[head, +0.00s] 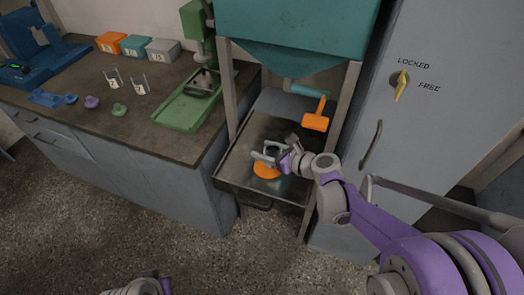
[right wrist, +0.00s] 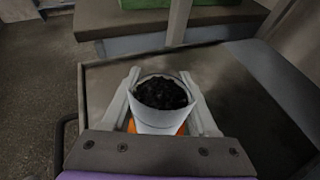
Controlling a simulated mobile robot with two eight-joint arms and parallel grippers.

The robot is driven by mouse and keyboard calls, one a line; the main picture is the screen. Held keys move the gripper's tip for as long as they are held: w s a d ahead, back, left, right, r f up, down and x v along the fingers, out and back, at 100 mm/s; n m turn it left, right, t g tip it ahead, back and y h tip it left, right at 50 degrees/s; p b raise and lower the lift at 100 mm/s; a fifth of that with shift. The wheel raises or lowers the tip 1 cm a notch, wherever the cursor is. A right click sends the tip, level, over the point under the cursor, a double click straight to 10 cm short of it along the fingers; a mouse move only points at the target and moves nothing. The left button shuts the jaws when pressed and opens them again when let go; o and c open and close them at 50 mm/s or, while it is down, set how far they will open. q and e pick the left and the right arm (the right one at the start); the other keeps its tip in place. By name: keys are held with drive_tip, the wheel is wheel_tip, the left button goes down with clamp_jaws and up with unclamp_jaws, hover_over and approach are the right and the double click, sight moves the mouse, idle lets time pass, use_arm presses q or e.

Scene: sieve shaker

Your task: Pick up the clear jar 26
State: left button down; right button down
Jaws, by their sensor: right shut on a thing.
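The clear jar (right wrist: 160,122) holds dark granular material and stands upright between the fingers of my right gripper in the right wrist view. My right gripper (right wrist: 165,100) is shut on the jar, one finger on each side of it. In the head view my right gripper (head: 270,154) is over the metal tray under the teal hopper, and it hides most of the jar. An orange disc (head: 266,170) lies beneath the jar; whether they touch is unclear. No number is readable on the jar.
The metal tray (head: 232,172) has a raised rim and stands between frame posts under the teal hopper (head: 295,30). An orange-handled valve (head: 316,118) hangs above the tray. A grey cabinet (head: 430,130) stands right. The left bench (head: 150,145) holds a green press and small boxes.

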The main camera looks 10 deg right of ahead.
drive_tip(key=s+d, duration=0.3)
drive_tip(key=s, duration=0.1)
drive_tip(key=s+d, duration=0.3)
drive_tip(key=s, duration=0.2)
drive_tip(key=s+d, duration=0.3)
drive_tip(key=s, duration=0.1)
drive_tip(key=shift+s+p, duration=0.3)
drive_tip(key=shift+s, duration=0.1)
drive_tip(key=shift+s+d, duration=0.1)
drive_tip(key=shift+s, duration=0.05)
